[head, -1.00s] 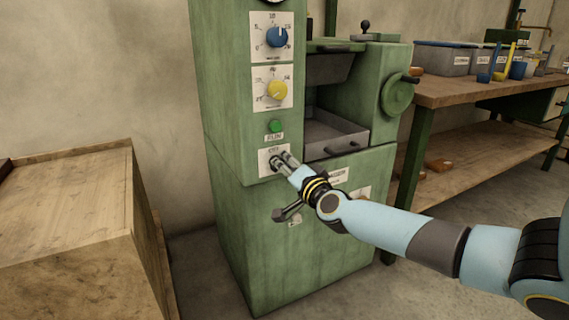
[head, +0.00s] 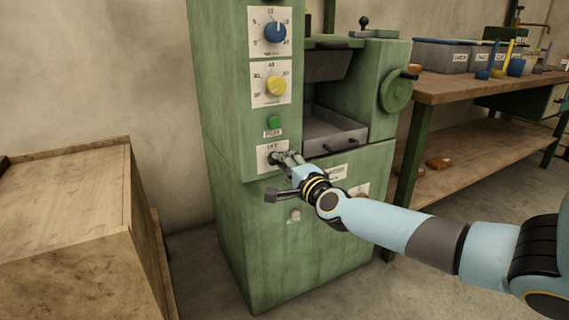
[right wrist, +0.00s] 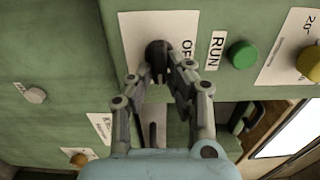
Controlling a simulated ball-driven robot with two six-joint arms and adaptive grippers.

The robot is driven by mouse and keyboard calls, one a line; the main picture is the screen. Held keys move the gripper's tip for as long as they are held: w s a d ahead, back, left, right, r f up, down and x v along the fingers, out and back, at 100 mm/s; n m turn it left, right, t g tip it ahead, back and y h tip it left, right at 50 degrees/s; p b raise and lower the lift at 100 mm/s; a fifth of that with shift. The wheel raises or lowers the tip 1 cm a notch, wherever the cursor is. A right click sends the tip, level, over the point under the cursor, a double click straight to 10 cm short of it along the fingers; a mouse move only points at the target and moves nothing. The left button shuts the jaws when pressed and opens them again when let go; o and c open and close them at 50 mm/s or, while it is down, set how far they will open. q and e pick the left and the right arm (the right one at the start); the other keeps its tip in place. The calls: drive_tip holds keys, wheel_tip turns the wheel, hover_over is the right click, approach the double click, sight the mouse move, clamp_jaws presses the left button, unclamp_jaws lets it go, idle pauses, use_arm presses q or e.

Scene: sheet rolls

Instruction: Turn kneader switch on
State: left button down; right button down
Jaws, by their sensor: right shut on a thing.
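The kneader (head: 233,110) is a tall green machine with a white control plate low on its front. On that plate sits the dark round switch (right wrist: 157,54), with the word OFF beside it in the right wrist view. My right gripper (head: 283,158) is shut on the switch; in the right wrist view its two fingertips (right wrist: 163,80) meet at the knob. The fingers partly cover the switch and plate in the head view. A green RUN lamp (head: 274,122) sits just above the plate. My left gripper is not in view.
Blue (head: 275,33) and yellow (head: 275,85) dials are higher on the panel. An open metal tray (head: 331,134) and a handwheel (head: 397,92) are to the right. A wooden crate (head: 70,200) stands at left, and a workbench (head: 480,85) with bins at right.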

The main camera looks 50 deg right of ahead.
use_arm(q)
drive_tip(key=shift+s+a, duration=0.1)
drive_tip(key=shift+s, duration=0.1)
use_arm(e)
drive_tip(key=shift+f, duration=0.1)
drive_tip(key=c, duration=1.3)
unclamp_jaws()
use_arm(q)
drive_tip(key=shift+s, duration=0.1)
use_arm(e)
drive_tip(key=v, duration=1.2)
